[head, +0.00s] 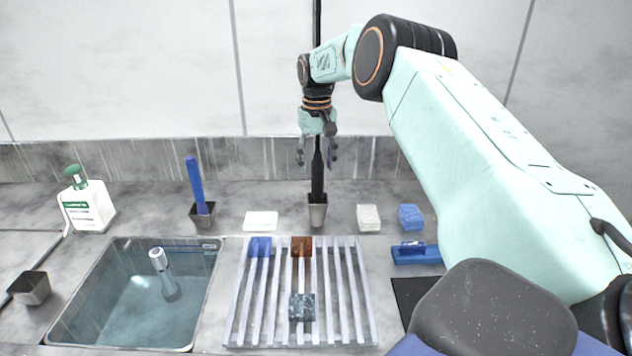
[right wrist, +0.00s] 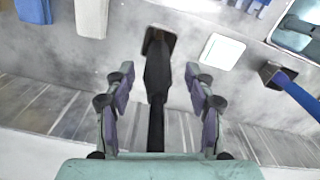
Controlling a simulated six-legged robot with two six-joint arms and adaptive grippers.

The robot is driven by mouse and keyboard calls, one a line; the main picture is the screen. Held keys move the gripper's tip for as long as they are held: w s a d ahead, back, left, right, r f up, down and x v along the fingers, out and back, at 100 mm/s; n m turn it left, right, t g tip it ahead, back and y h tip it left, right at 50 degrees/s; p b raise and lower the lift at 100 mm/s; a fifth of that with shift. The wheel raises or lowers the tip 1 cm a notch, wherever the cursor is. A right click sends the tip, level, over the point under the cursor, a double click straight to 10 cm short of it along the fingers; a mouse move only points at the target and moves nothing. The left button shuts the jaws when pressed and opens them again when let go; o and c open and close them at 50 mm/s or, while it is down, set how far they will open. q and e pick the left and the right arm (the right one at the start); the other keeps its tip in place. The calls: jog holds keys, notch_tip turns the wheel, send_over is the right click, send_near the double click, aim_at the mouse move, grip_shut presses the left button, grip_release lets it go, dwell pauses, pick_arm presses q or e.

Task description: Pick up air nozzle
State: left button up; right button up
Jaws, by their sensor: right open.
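The air nozzle (head: 317,175) is a black, slim wand standing upright in a small grey metal cup (head: 317,212) at the back of the counter. A black hose runs up from it. My right gripper (head: 317,160) is open, pointing down, with its fingers on either side of the nozzle's upper part. In the right wrist view the nozzle (right wrist: 158,75) lies between the two spread fingers of the gripper (right wrist: 160,88), with a gap on both sides. My left gripper is not in view.
A slatted rack (head: 342,300) with several small blocks is in front of the cup. A water-filled sink (head: 75,318) is left of it. A white pad (head: 261,221) and a blue-handled tool (head: 196,183) stand left of the cup; a beige sponge (head: 369,217) and blue sponge (head: 411,217) lie right.

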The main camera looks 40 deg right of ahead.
aim_at(317, 182)
jog(key=shift+s+f, duration=0.15)
jog(key=shift+f, duration=0.35)
jog(key=f, duration=0.4)
jog(key=shift+d+f, duration=0.2)
jog(key=shift+f, duration=0.2)
jog(key=shift+w+a+f, duration=0.2)
jog(key=shift+w+f, duration=0.05)
jog(key=shift+f, duration=0.1)
jog(key=shift+r, duration=0.1)
jog(key=shift+s, duration=0.15)
